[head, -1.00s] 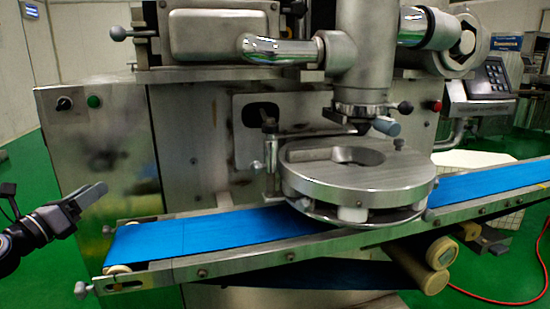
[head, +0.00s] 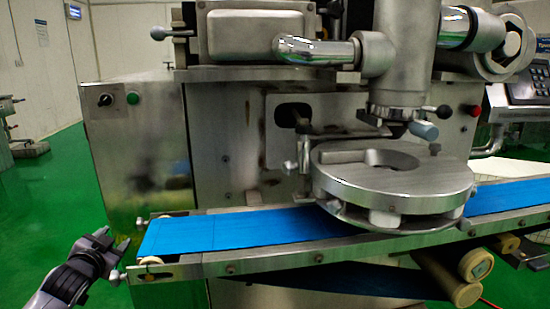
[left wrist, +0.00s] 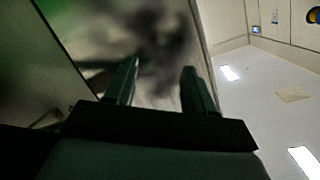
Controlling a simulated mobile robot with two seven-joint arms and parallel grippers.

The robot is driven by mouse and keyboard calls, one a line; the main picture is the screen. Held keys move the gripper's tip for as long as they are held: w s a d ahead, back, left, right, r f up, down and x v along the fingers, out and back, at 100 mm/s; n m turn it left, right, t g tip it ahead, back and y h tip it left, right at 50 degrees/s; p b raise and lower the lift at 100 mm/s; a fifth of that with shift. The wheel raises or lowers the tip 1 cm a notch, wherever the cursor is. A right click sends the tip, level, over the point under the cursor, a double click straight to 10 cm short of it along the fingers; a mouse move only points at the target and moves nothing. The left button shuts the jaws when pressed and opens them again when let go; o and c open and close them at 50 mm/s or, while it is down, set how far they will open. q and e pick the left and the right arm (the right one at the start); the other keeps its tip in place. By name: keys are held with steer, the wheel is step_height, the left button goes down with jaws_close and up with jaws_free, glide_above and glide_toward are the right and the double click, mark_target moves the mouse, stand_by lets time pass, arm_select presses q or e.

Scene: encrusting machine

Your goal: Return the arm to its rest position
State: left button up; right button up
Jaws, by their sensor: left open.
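My left gripper (head: 118,242) is at the lower left of the head view, just left of the near-left end of the blue conveyor belt (head: 270,226). In the left wrist view its two fingers (left wrist: 158,72) stand apart with nothing between them. Behind them is a metal panel with a dark, blurred reflection. The steel encrusting machine (head: 140,165) fills the middle of the head view. My right gripper is not in view.
A round metal turntable (head: 340,185) sits over the belt. The belt frame's end knob (head: 114,278) is close to my left gripper. Open green floor (head: 45,215) lies to the left, with a metal stand (head: 20,125) farther back.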

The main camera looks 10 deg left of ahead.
arm_select(q)
steer(key=s+d+f+g+h, duration=0.2)
steer(key=s+d+f+h, duration=0.1)
steer(key=s+d+f, duration=0.7)
steer(key=s+d+f+g+h, duration=0.1)
steer(key=s+d+f+h, duration=0.2)
steer(key=s+d+f, duration=0.7)
steer(key=s+d+r+n+g, duration=0.1)
steer(key=s+d+r, duration=0.1)
steer(key=s+d, duration=0.7)
steer(key=s+a+r+p, duration=0.1)
steer(key=a+r+p, duration=0.1)
steer(key=r+p, duration=0.5)
steer(key=s+a+r+p, duration=0.1)
steer(key=r+p, duration=0.7)
steer(key=p, duration=0.6)
steer(key=shift+s+a+r+n+g, duration=0.25)
steer(key=shift+s+a+n+g, duration=0.05)
steer(key=shift+a+n+g, duration=0.1)
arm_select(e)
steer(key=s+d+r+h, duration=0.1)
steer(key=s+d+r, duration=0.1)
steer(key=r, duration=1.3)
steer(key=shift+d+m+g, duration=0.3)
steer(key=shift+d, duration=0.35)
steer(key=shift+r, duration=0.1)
